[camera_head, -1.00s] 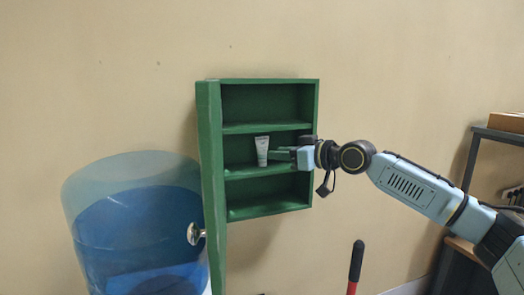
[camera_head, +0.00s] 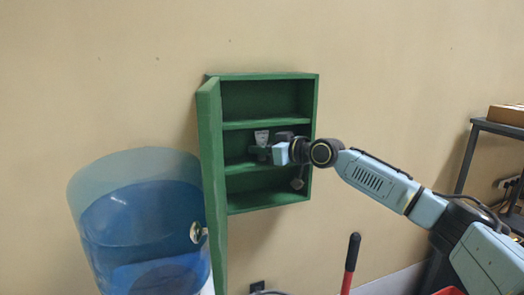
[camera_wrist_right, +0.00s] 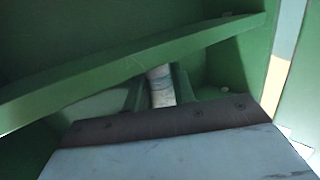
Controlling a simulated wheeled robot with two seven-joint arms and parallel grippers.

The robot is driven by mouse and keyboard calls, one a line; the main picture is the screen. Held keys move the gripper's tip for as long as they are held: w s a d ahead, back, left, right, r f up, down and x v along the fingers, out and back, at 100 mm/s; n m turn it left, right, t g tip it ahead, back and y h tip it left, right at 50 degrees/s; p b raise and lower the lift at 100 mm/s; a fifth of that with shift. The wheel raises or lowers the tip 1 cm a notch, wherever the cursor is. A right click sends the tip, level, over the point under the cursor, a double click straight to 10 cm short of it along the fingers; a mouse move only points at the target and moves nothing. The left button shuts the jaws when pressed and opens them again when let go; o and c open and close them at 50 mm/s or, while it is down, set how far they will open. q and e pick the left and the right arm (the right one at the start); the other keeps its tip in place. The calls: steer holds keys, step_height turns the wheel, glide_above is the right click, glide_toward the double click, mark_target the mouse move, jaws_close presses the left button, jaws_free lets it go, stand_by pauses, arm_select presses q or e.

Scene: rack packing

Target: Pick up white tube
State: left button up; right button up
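The white tube (camera_head: 262,137) stands upright on the middle shelf of the green wall cabinet (camera_head: 214,83). Its lower part is hidden by my right gripper (camera_head: 262,152) in the head view. My right gripper reaches into the cabinet from the right at the tube's height. In the right wrist view the tube (camera_wrist_right: 161,86) lies between the two fingers (camera_wrist_right: 160,92), with a finger close on each side. I cannot tell whether the fingers press on it. My left gripper is not in view.
The cabinet's door (camera_head: 212,165) stands open on the left. A shelf edge (camera_wrist_right: 130,65) runs close to my right gripper. A blue translucent barrel (camera_head: 140,225) is at lower left, a red and black handle (camera_head: 351,262) below, and a dark rack (camera_head: 468,160) at right.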

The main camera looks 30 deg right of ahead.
steer(key=c, duration=0.3)
